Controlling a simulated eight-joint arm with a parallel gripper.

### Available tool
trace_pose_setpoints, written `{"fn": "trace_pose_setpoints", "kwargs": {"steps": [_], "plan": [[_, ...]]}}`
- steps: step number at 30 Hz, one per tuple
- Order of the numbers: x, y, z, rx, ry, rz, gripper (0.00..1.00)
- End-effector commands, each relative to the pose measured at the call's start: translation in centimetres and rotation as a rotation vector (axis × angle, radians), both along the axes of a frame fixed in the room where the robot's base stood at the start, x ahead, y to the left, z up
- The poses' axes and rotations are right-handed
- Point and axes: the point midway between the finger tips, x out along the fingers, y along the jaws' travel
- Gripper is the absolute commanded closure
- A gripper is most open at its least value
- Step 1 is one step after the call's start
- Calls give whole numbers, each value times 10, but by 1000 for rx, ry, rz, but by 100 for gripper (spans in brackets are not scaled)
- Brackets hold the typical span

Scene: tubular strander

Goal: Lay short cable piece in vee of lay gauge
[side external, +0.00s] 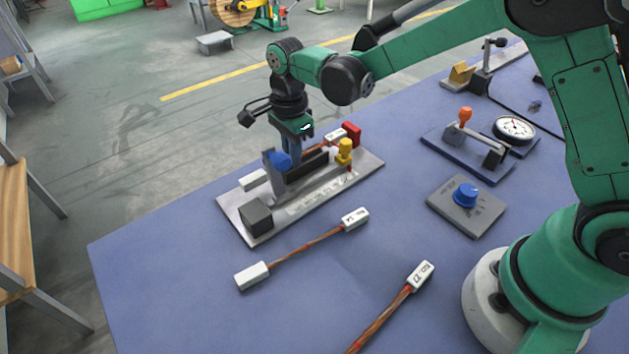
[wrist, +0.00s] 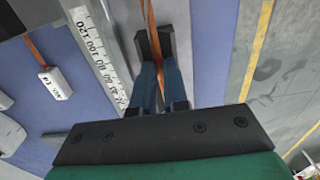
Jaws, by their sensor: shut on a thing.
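My gripper (side external: 292,150) points down over the lay gauge (side external: 284,222), a grey plate with a printed scale and a dark vee block (side external: 307,165). My blue fingers are shut on a copper-coloured short cable piece. Its white end tag (side external: 335,134) shows beyond the fingers, and another white end (side external: 253,180) shows at the near left. In the wrist view the cable (wrist: 150,14) runs lengthwise along the dark block (wrist: 167,42), beside the scale (wrist: 97,52). I cannot tell whether it touches the bottom of the vee.
Two other tagged cables (side external: 308,243) (side external: 385,314) lie in front on the blue table. A dial gauge stand (side external: 515,128) and a blue-knobbed box (side external: 466,205) stand right.

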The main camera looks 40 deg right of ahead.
Motion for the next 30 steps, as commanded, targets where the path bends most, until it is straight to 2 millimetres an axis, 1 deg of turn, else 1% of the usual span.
{"fn": "trace_pose_setpoints", "kwargs": {"steps": [1, 8, 9, 11, 12, 13, 17, 24, 30], "plan": [[0, 0, -5, 1, -2, 0, 100], [0, 0, -6, 1, -5, 0, 100], [0, 0, -6, 1, -5, 0, 88], [1, 0, -6, 1, -6, 0, 71], [1, 0, -6, 1, -6, 0, 59], [1, 0, -6, 1, -6, 0, 54], [1, 0, -1, 2, -7, 0, 54], [0, 0, 36, 1, -4, 0, 54], [-1, -2, 58, 2, -11, 19, 54]]}}
